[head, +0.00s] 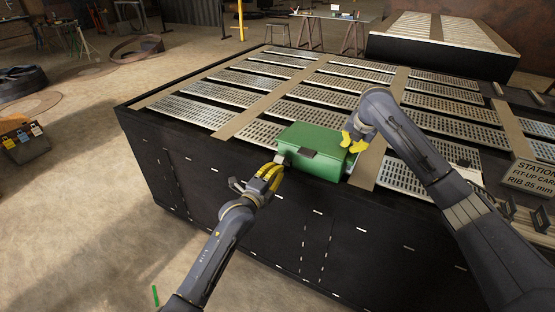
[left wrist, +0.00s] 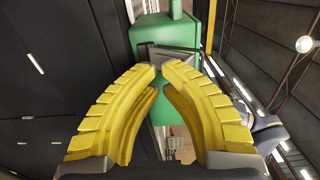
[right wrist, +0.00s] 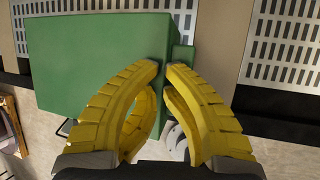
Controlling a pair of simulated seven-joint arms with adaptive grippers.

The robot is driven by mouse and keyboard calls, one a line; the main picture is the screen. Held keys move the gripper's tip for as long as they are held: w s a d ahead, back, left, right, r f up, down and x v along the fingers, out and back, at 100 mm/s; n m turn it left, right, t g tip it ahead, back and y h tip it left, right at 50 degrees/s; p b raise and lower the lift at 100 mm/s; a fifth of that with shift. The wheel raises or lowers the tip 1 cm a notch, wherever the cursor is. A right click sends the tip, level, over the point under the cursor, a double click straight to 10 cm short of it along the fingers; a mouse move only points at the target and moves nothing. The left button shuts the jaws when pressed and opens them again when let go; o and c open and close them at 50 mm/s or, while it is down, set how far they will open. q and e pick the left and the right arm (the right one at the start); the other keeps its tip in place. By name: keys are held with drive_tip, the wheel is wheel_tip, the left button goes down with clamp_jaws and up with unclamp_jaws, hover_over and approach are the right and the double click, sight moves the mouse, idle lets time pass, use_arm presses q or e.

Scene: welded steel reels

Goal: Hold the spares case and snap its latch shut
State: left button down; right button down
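The green spares case (head: 318,166) sits on the slatted bench near its front edge. A dark latch (head: 309,153) is on its front, at the lid's edge; I cannot tell its exact position. My left gripper (head: 274,172) is at the case's left end. In the left wrist view its fingertips (left wrist: 160,68) are almost together, in front of the green case (left wrist: 176,35) and a dark fitting. My right gripper (head: 350,143) is at the case's right end, from above. Its fingertips (right wrist: 164,66) are nearly together over the case's edge (right wrist: 95,60), beside a small green tab (right wrist: 184,59). Nothing is clearly seen between either pair.
The bench top (head: 250,116) has perforated steel strips and is free left of and behind the case. A station sign (head: 533,177) and dark brackets stand at the right. A tool bag (head: 25,143) is on the floor at far left.

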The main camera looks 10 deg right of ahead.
sight(280, 161)
use_arm(q)
drive_tip(key=shift+w+d+r, duration=0.1)
drive_tip(key=shift+r, duration=0.05)
idle(0.4)
drive_tip(key=shift+w+d+r, duration=0.15)
drive_tip(key=shift+w+r, duration=0.1)
drive_tip(key=shift+r, duration=0.25)
idle(0.4)
drive_tip(key=shift+w+d+r, duration=0.1)
drive_tip(key=shift+r, duration=0.05)
drive_tip(key=shift+w+d+r, duration=0.2)
drive_tip(key=shift+w+r, duration=0.15)
drive_tip(key=shift+w+d+r, duration=0.15)
idle(0.5)
drive_tip(key=shift+w+d, duration=0.1)
